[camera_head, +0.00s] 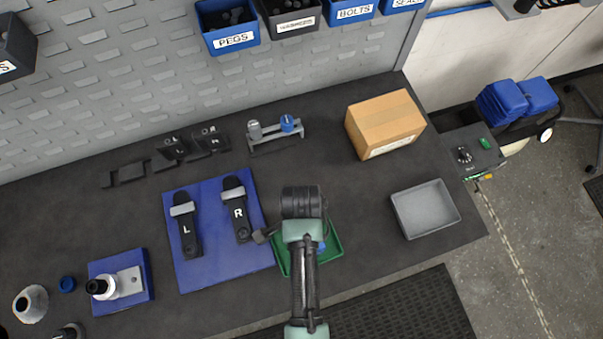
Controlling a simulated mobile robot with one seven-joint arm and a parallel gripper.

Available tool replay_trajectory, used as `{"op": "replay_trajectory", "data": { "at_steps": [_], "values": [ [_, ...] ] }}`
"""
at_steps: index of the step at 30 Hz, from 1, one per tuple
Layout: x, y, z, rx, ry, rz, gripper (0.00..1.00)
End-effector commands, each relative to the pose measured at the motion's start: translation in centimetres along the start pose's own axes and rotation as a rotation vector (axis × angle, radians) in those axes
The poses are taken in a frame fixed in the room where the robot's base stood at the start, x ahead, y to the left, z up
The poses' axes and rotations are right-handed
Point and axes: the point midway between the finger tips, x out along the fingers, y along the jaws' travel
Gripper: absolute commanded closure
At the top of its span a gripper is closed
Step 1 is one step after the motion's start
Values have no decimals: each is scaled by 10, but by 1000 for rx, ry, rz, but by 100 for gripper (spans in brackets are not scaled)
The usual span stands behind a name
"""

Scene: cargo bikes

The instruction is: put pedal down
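Two black crank-like parts lie on a blue mat (215,275), one marked L (187,232) and one marked R (240,215), each with a grey piece across its upper end. Two smaller black parts marked L (172,148) and R (210,139) stand at the back against the panel; I cannot tell which of these are pedals. My gripper (264,236) is mostly hidden under my wrist, just right of the R crank. A small dark piece shows there; I cannot tell whether it is a finger or a held part.
A green tray (335,247) with something blue in it is partly under my arm. A grey tray (425,228) looks empty. A cardboard box (385,122), a holder with a blue knob (277,137) and a blue block with a white fitting (122,281) stand on the bench.

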Motion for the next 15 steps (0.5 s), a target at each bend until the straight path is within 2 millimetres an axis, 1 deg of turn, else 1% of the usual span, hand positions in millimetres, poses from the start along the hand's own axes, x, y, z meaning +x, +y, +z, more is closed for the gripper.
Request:
{"op": "replay_trajectory", "data": {
  "at_steps": [3,9,13,14,15],
  "values": [
    [5,0,0,0,0,-1,100],
    [5,-1,0,0,1,-2,100],
    [9,0,0,0,0,-2,100],
    [9,0,0,0,0,-1,69],
    [8,0,0,0,0,-1,62]
  ]
}}
